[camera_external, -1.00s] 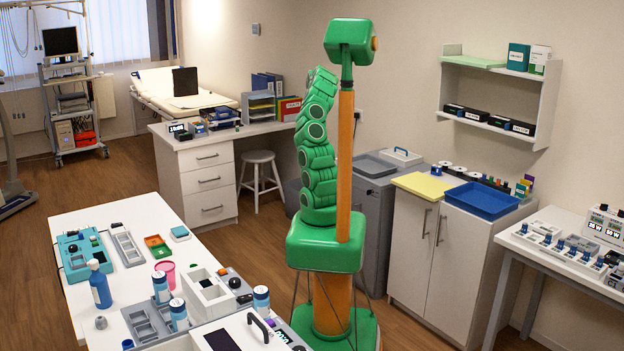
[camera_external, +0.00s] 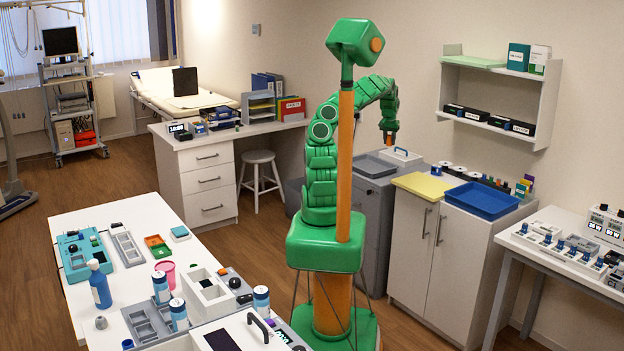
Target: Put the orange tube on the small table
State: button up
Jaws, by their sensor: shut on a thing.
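My gripper (camera_external: 389,138) hangs at the end of my green arm, pointing down above the grey cabinet (camera_external: 372,196) right of my column. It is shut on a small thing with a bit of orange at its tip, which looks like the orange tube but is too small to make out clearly. It is in the air, apart from the surfaces below. A small white table (camera_external: 540,225) with grey legs stands at the right edge; I cannot tell if it is the task's small table.
A white cupboard (camera_external: 440,262) carries a yellow pad (camera_external: 424,186) and a blue tray (camera_external: 481,200). A wall shelf (camera_external: 500,90) is behind it. A cluttered white table (camera_external: 80,212) stands at the front left. A white stool (camera_external: 260,183) stands by the desk (camera_external: 205,152).

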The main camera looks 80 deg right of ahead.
jog(key=s+a+f+m, duration=0.2)
jog(key=s+a+m, duration=0.1)
jog(key=s+a, duration=0.85)
jog(key=s+a+f+m, duration=0.25)
jog(key=s+a, duration=0.55)
jog(key=s, duration=0.7)
jog(key=shift+g+y, duration=0.3)
jog(key=shift+g, duration=0.1)
jog(key=shift+s+d+f, duration=2.25)
jog(key=shift+s+d, duration=0.1)
jog(key=shift+d, duration=0.2)
jog(key=shift+s+d+f, duration=2.25)
jog(key=shift+s+d, duration=0.05)
jog(key=shift+d, duration=0.2)
jog(key=shift+s+d+f, duration=0.15)
jog(key=shift+s+f, duration=0.05)
jog(key=shift+f, duration=1.6)
jog(key=shift+w+f, duration=0.1)
jog(key=shift+f, duration=0.05)
jog(key=o, duration=1.1)
